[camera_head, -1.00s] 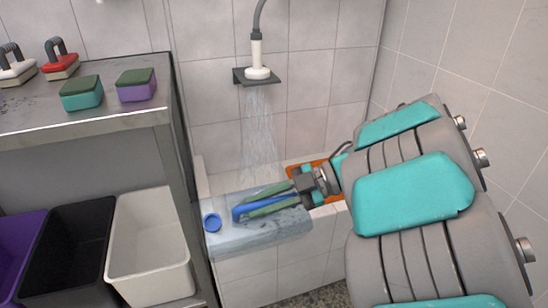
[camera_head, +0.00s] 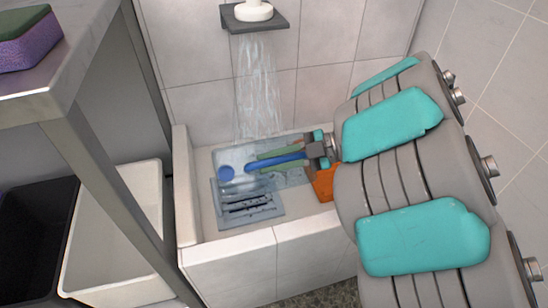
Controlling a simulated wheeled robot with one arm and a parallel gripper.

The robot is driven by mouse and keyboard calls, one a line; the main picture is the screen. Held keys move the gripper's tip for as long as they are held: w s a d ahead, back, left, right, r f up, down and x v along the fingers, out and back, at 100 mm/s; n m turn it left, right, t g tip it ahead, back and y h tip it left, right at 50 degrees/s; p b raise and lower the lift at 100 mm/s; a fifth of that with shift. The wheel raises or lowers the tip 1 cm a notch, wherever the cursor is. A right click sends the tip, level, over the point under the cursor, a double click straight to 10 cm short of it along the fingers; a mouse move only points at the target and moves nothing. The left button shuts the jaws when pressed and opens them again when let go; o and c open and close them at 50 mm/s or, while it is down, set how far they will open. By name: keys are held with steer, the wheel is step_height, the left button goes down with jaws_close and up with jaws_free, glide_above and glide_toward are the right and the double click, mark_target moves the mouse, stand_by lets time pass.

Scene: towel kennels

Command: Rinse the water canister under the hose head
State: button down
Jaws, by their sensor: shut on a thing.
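The water canister (camera_head: 228,156) is clear, with a blue cap and a blue handle (camera_head: 278,160). It lies over the tiled basin, above a grey drain grate. My gripper (camera_head: 290,156), with green fingers, is shut on the canister at its handle.
The basin (camera_head: 225,250) has a raised tiled front rim. The grey grate (camera_head: 248,208) is on its floor. An orange thing (camera_head: 326,183) is partly hidden by my arm. At left stand a metal table (camera_head: 75,70) with a purple-green sponge (camera_head: 30,40), a white bin (camera_head: 120,245) and a black bin (camera_head: 38,235).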

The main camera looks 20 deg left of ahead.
steer(key=shift+w+f, duration=0.3)
steer(key=shift+f, duration=0.2)
steer(key=shift+w+a+r+p, duration=0.1)
steer(key=shift+w+a+p, duration=0.4)
steer(key=shift+w+a, duration=0.6)
steer(key=shift+w+a+p, duration=0.55)
steer(key=shift+w+a, duration=0.1)
steer(key=shift+w, duration=1)
steer(key=shift+w+a+r+p, duration=0.1)
steer(key=shift+w+a+p, duration=0.4)
steer(key=shift+w+a, duration=0.6)
steer(key=shift+w+a+f+p, duration=0.15)
steer(key=shift+w+p, duration=0.15)
steer(key=shift+w, duration=0.6)
steer(key=shift+w+a+p, duration=0.5)
steer(key=shift+w+p, duration=0.1)
steer(key=shift+w, duration=0.25)
steer(key=shift+w+a+p, duration=0.5)
steer(key=shift+w+p, duration=0.1)
steer(key=shift+w, duration=0.2)
steer(key=shift+w+a+p, duration=0.5)
steer(key=shift+w+p, duration=0.1)
steer(key=shift+w, duration=0.25)
steer(key=shift+a, duration=0.1)
steer(key=shift+s+a, duration=0.55)
steer(key=shift+a, duration=0.25)
steer(key=shift+s+a, duration=0.5)
steer(key=shift+a, duration=0.3)
